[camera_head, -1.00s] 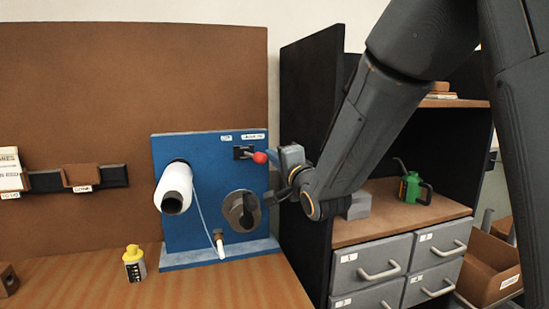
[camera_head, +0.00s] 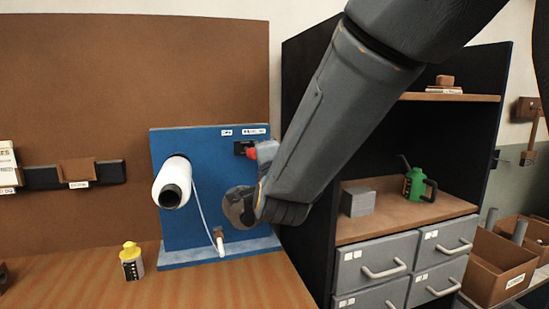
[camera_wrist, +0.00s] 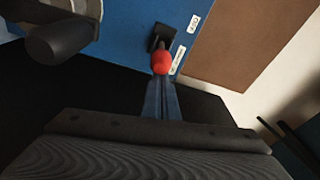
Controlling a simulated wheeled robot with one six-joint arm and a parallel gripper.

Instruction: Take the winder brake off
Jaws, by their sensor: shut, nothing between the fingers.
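The blue winder panel (camera_head: 205,145) stands upright on the bench. Near its top right is a black lever mount (camera_head: 240,148) with a red-knobbed lever (camera_head: 252,153), which I take for the winder brake. In the wrist view, the red knob (camera_wrist: 161,62) is just beyond my fingertips, with the black mount (camera_wrist: 160,36) behind it. My gripper (camera_head: 264,152) is shut and empty at the knob's right side, and partly hides it. I cannot tell whether they touch.
A white spool (camera_head: 172,182) sticks out at the panel's left. A round grey part (camera_head: 236,207) is partly behind my arm. A yellow-capped bottle (camera_head: 132,263) stands on the bench. A dark shelf unit (camera_head: 305,120) holds a green can (camera_head: 417,185) and a grey block (camera_head: 358,202).

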